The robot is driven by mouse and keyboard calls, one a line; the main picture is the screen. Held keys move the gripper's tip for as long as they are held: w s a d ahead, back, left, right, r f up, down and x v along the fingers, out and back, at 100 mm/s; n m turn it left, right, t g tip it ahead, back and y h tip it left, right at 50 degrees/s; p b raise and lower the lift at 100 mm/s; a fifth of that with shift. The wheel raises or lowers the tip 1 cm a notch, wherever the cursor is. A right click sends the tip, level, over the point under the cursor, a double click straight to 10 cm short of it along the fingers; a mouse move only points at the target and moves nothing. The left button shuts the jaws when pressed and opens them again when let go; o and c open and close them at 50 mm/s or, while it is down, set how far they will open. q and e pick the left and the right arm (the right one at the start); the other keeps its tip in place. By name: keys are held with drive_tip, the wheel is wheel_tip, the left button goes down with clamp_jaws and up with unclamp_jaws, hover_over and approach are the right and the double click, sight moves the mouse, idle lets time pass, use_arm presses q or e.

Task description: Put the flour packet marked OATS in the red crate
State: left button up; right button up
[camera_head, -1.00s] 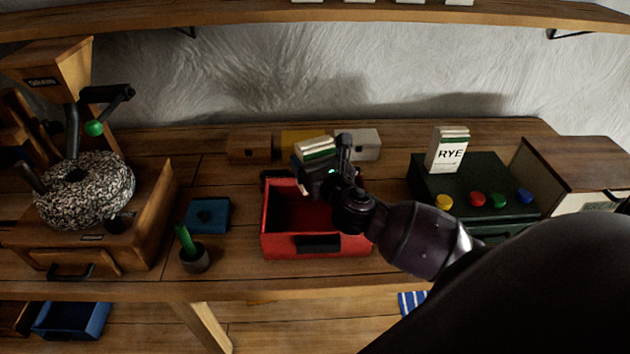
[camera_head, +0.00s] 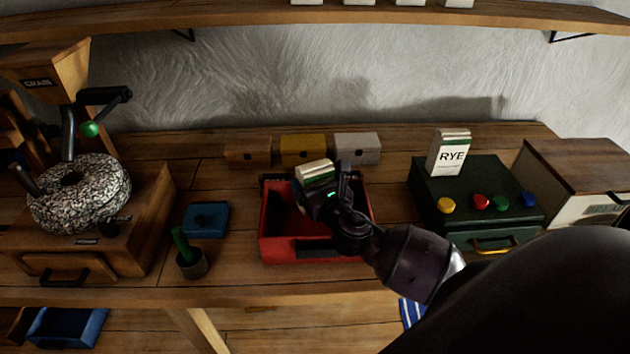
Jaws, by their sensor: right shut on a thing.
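The red crate (camera_head: 277,250) stands open on the bench, near the middle of the view. My right gripper (camera_head: 318,189) is over the back part of the crate and is shut on a flour packet (camera_head: 314,171). Only the packet's white and green top end shows above the gripper; its label is hidden, so I cannot read OATS on it. I cannot tell whether the packet's lower end is below the crate's rim. My left gripper does not show.
A packet marked RYE (camera_head: 449,153) stands on a dark green box (camera_head: 470,190) with coloured knobs. Small brown, yellow and grey boxes (camera_head: 303,150) line the wall.

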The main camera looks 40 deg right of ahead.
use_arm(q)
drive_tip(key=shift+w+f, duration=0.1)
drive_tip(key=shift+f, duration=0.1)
use_arm(e)
drive_tip(key=shift+f, duration=0.45)
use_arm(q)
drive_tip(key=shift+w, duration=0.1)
use_arm(e)
drive_tip(key=o, duration=1)
drive_tip(key=shift+s+f, duration=0.1)
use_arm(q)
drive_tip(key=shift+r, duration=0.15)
